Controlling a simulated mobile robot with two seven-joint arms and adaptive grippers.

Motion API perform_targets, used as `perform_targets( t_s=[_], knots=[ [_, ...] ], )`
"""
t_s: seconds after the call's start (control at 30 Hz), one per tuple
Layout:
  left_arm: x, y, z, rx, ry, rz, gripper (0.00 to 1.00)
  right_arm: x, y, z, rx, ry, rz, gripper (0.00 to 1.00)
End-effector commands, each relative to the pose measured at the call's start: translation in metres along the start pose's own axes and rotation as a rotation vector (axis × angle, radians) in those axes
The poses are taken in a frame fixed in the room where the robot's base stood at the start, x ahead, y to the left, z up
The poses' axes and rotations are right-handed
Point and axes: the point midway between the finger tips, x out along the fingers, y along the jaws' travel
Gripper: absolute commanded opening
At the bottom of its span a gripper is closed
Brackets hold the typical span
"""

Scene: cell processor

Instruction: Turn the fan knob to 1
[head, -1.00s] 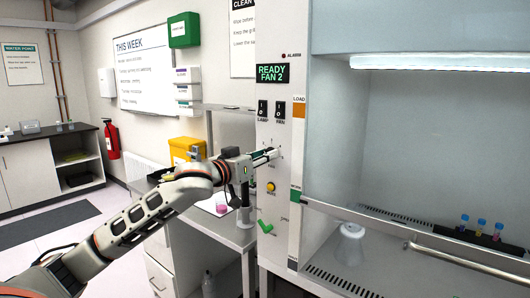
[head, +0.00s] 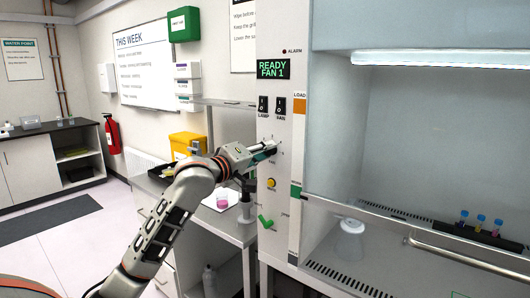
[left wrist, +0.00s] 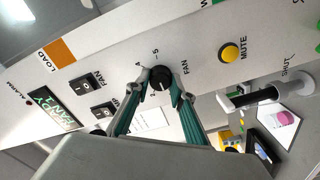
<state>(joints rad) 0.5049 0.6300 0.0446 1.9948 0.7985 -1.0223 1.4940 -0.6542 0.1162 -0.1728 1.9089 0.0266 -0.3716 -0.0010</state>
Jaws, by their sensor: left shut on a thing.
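The black fan knob (left wrist: 161,78) is on the white panel (head: 283,215), with the word FAN and dial numbers printed around it. My left gripper (left wrist: 160,86) has its two fingers on either side of the knob and is shut on it. My right gripper is not in view.
The yellow mute button (head: 271,183) and a green lever (head: 265,221) sit below the knob. Two black switches (head: 281,106) are above it. The cabinet's sash handle (head: 460,259) runs along the right. A side bench (head: 228,226) stands left of the panel.

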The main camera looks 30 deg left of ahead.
Motion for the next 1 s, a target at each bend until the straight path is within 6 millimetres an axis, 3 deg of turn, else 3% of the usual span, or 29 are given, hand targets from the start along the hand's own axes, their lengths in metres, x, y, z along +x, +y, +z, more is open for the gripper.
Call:
perform_targets(
  t_s=[0.3, 0.87, 0.9, 0.97, 1.0],
  knots=[
    [0.0001, 0.0000, -0.0004, -0.132, 0.001, 0.000, 0.02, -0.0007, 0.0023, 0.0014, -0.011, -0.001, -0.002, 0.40],
    [-0.0001, 0.0000, -0.0011, -0.160, 0.002, 0.000, 0.02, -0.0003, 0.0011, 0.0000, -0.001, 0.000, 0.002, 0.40],
    [-0.0001, 0.0000, -0.0011, -0.160, 0.002, 0.000, 0.28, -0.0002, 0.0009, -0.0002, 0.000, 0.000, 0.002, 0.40],
    [-0.0001, 0.0000, -0.0011, -0.160, 0.002, 0.000, 0.40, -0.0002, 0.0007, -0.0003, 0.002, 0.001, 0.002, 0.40],
    [-0.0001, 0.0000, -0.0010, -0.160, 0.002, 0.000, 0.40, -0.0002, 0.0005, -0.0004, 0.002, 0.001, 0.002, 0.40]
  ],
)
